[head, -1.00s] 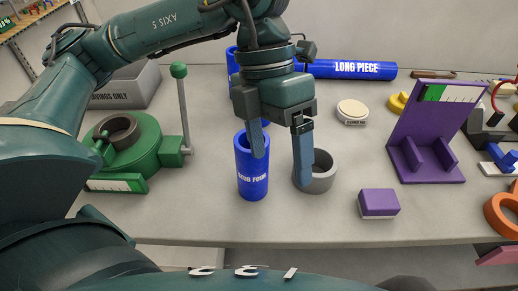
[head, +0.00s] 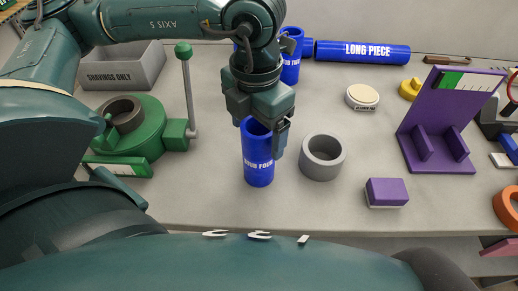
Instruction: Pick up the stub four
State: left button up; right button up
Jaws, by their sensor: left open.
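The stub four (head: 258,163) is a blue upright tube with white lettering, standing on the grey bench in the head view. My left gripper (head: 266,126) is right above and at its top, pointing down. The jaws are open. One finger shows at the tube's right side, close to its wall; the other finger is hidden, so I cannot tell whether it is inside or behind the tube. I cannot see contact. My right gripper is not in view.
A grey ring (head: 322,157) stands close to the stub's right. A purple block (head: 386,192) and purple stand (head: 430,135) are farther right. A green clamp with a lever (head: 135,130) is left.

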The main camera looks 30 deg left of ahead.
pick_arm(q)
jog(key=f, duration=0.4)
jog(key=shift+w+d, duration=0.1)
jog(key=shift+d, duration=0.1)
jog(key=shift+c, duration=0.3)
jog(key=c, duration=1.2)
